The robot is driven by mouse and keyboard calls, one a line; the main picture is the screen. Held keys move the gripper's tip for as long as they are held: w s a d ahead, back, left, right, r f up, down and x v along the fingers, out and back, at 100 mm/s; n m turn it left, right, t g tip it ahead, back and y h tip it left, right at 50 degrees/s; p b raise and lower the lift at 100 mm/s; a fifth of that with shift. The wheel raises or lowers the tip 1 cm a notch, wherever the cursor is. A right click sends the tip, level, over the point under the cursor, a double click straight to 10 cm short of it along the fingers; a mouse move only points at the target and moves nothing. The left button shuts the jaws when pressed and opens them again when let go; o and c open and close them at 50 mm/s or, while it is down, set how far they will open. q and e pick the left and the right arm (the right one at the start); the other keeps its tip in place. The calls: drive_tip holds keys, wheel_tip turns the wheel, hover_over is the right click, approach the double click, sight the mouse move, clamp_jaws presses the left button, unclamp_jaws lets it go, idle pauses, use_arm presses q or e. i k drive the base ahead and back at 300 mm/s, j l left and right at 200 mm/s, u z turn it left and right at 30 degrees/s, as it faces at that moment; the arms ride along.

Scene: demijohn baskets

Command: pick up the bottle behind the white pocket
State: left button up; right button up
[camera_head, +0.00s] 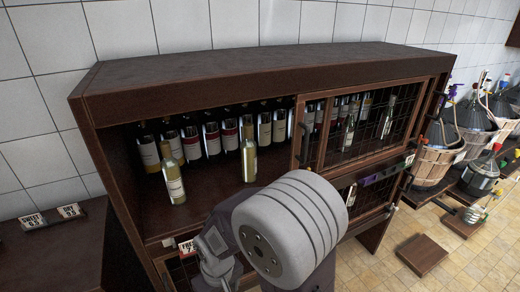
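A pale yellow bottle (173,181) stands upright near the front left of the open shelf. A second pale bottle (249,158) with a gold top stands upright farther right. A row of dark bottles with light labels (212,137) stands behind them. I cannot make out a white pocket, so I cannot tell which bottle is behind it. Neither of my grippers shows. A large ribbed light-grey part of my own body fills the lower middle and hides part of the cabinet front.
The dark wooden cabinet (250,75) has an open left bay and a wire-mesh door (360,130) on the right. A small price card (187,246) is on the shelf's front edge. Demijohns in baskets (435,160) stand at right. A wooden block (422,255) lies on the tiled floor.

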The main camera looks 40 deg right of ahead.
sight(248, 147)
drive_tip(key=z, duration=1.4)
